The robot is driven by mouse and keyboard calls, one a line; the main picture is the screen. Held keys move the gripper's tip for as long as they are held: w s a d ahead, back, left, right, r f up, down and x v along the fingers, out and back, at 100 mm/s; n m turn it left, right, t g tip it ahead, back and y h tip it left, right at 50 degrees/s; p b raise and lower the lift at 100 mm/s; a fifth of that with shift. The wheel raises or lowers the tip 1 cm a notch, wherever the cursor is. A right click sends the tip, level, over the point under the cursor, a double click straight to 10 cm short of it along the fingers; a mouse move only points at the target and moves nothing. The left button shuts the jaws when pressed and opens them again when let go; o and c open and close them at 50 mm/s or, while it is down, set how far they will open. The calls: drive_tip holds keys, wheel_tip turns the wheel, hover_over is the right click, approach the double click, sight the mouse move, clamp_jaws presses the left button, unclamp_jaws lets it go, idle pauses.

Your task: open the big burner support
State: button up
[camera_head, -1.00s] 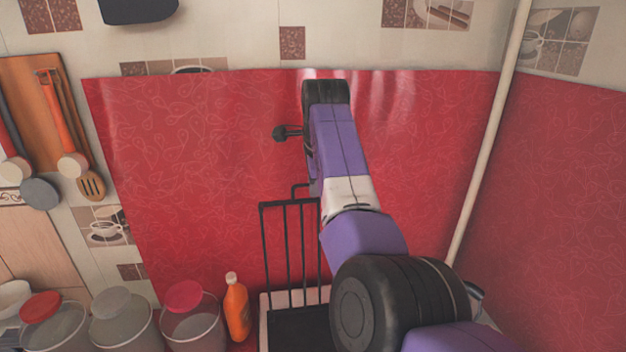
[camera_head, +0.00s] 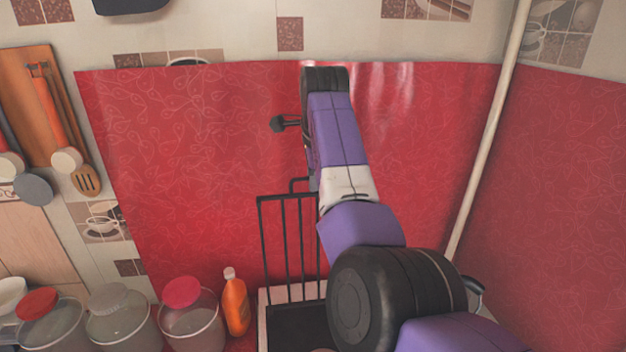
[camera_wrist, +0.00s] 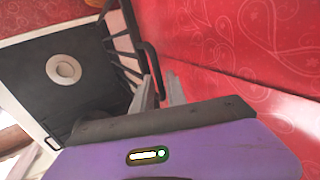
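The big burner support is a black wire rack (camera_head: 287,245) that stands upright at the back of the stove (camera_head: 296,325), in front of the red wall. In the wrist view its bars (camera_wrist: 124,42) and a thin bent end piece (camera_wrist: 150,62) show. My gripper (camera_wrist: 160,80) has two grey fingers with a gap between them. The bent end piece reaches down between the fingers; firm contact cannot be made out. In the head view my arm hides the gripper and the rack's right part. A pale round burner (camera_wrist: 63,69) lies on the dark stove top.
An orange bottle (camera_head: 235,302) and lidded jars (camera_head: 192,312) stand left of the stove. The red oilcloth wall (camera_head: 200,170) is close behind the rack. A pale pipe (camera_head: 487,140) runs up at the right corner. Utensils (camera_head: 60,130) hang at the left.

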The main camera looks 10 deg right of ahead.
drive_tip(key=b+v, duration=0.2)
drive_tip(key=v, duration=0.5)
